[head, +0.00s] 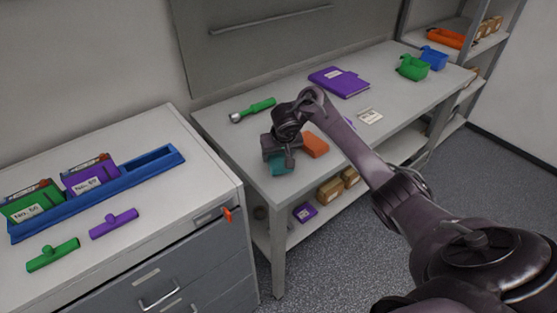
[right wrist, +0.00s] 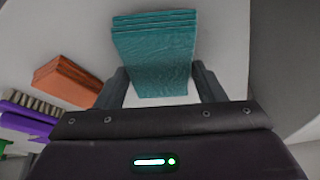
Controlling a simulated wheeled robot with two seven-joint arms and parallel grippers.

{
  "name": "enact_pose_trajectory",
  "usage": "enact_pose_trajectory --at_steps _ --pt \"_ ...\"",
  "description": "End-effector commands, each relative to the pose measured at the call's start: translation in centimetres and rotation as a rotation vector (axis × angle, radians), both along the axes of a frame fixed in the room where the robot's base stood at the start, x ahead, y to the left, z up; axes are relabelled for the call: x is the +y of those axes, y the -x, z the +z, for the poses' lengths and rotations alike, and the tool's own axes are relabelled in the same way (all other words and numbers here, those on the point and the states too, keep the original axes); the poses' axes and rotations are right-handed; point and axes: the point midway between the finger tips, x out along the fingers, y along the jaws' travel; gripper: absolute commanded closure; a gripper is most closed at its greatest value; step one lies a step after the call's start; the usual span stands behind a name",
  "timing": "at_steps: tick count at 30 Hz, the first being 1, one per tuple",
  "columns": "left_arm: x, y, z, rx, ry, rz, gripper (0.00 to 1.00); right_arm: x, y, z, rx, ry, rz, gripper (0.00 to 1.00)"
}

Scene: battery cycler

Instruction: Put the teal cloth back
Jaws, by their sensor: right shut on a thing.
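The teal cloth (head: 277,167) is a folded stack near the front left corner of the grey workbench (head: 235,135). My right gripper (head: 279,158) is over it, fingers pointing down. In the right wrist view the teal cloth (right wrist: 155,50) lies between the two fingers of the right gripper (right wrist: 160,82), which are shut on its near part. The bench top shows beneath it; I cannot tell whether the cloth touches it. My left gripper is not in view.
A folded orange cloth (head: 315,145) lies right beside the gripper, with a purple-handled brush (right wrist: 28,112) near it. A green flashlight (head: 253,110) and a purple binder (head: 339,82) lie farther back. A drawer cabinet with a blue rack (head: 130,177) stands at left.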

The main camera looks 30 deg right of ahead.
Motion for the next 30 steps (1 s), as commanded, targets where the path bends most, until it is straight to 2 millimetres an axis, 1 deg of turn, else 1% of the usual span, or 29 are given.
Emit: enact_pose_trajectory --at_steps 1,3,10,11,15,19,25,28,30 --pt "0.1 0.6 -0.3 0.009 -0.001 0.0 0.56 -0.1 0.0 -0.8 0.0 0.001 0.0 0.55" --pt "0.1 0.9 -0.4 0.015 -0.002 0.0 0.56 -0.1 0.0 -1.3 -0.002 0.001 0.0 0.55" --pt "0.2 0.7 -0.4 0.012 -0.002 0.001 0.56 0.0 0.0 -1.5 -0.001 0.0 0.0 0.55" --pt "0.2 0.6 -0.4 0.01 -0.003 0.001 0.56 0.0 0.0 -1.5 -0.001 0.0 0.0 0.35" --pt "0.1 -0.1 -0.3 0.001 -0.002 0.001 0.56 0.0 0.0 -1.5 -0.001 0.0 0.0 0.16" --pt "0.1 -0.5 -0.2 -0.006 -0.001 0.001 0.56 0.0 0.0 -1.5 -0.001 0.0 0.0 0.15" --pt "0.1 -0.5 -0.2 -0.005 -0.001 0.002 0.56 0.0 0.0 -1.2 -0.002 0.0 0.0 0.15" --pt "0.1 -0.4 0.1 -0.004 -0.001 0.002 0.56 0.2 0.3 -0.3 -0.004 -0.002 0.001 0.15" --pt "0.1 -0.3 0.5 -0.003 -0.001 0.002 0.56 0.3 0.7 0.8 -0.004 0.0 0.002 0.15"
